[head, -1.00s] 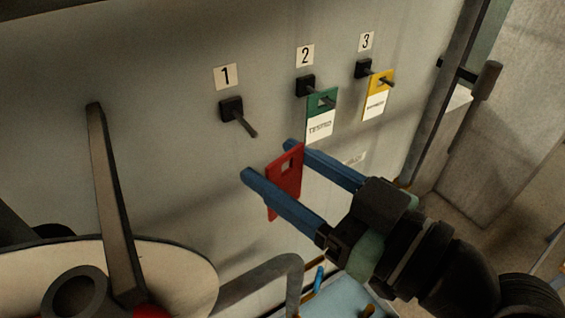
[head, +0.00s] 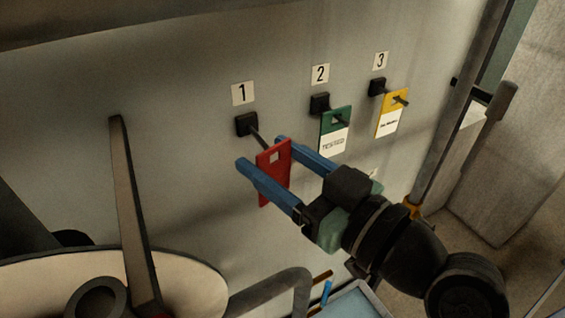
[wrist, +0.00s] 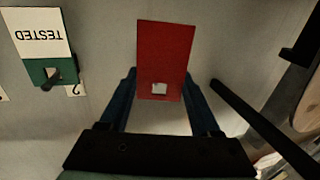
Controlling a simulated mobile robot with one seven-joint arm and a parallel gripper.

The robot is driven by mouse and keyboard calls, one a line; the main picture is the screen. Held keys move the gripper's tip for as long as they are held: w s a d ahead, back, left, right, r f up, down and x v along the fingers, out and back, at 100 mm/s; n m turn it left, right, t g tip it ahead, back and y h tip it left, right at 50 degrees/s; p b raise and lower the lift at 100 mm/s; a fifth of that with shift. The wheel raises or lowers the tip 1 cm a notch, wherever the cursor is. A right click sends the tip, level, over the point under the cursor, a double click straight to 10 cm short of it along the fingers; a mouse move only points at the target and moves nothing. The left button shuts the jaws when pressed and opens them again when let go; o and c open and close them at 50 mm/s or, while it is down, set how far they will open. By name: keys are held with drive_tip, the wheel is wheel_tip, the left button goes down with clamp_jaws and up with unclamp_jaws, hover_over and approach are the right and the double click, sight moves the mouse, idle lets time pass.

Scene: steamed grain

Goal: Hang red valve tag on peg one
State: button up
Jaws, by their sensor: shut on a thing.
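The red valve tag (head: 274,182) hangs upright between the blue fingers of my gripper (head: 263,154), which is shut on it. In the wrist view the tag (wrist: 165,50) appears upside down, and only pale wall shows through the hole. Peg one (head: 247,125) is a dark rod on a square base, under the label 1 (head: 243,93). In the head view its outer end meets the tag's top edge; the tag hides whether they touch. I see no peg through the hole.
A green tag (head: 335,128) hangs on peg two and a yellow tag (head: 391,112) on peg three, to the right. A long lever (head: 134,205) and a pale round plate (head: 195,280) stand at left. A dark rod (wrist: 255,118) crosses the wrist view's right side.

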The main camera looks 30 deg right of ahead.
drive_tip(key=shift+w, duration=1.3)
drive_tip(key=shift+w+f, duration=0.15)
drive_tip(key=shift+w, duration=0.55)
drive_tip(key=o, duration=1.5)
drive_tip(key=shift+c, duration=0.2)
drive_tip(key=b+v, duration=0.4)
drive_tip(key=v, duration=0.9)
drive_tip(key=shift+b, duration=0.4)
drive_tip(key=shift+s, duration=0.1)
